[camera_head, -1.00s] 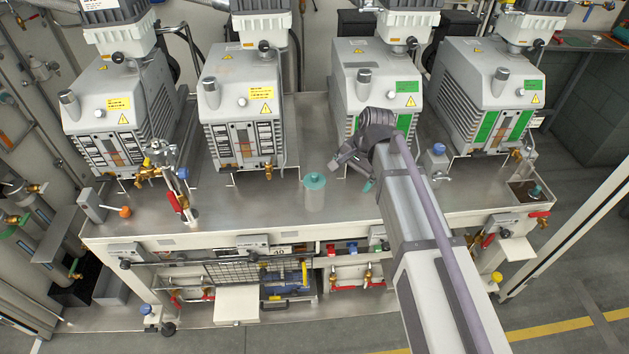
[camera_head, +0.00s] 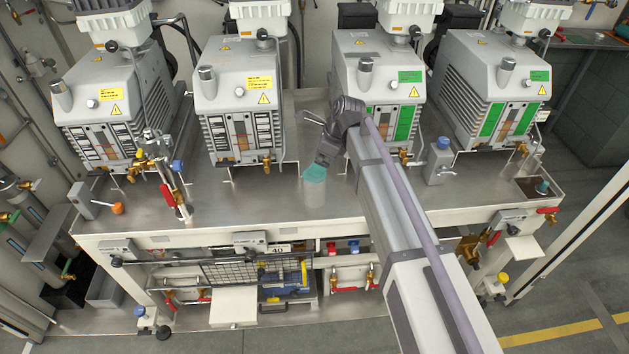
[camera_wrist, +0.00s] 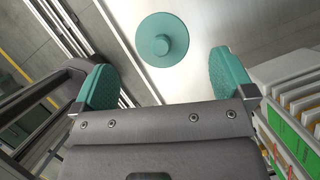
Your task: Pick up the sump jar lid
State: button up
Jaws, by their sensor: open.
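The sump jar lid is a round teal disc with a raised centre knob (camera_wrist: 162,42), seen from above in the wrist view.
Several grey vacuum pumps (camera_head: 238,105) stand along the back of the steel bench (camera_head: 260,205). A valve assembly with a red handle (camera_head: 172,195) stands to the left of the jar. A small valve block (camera_head: 440,165) stands to the right.

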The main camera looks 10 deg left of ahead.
jog(key=b+x, duration=0.4)
jog(key=x, duration=0.1)
jog(key=shift+f+b, duration=0.2)
jog(key=shift+b, duration=0.2)
jog(key=shift+d+r, duration=0.1)
jog(key=shift+r, duration=0.15)
jog(key=c, duration=1)
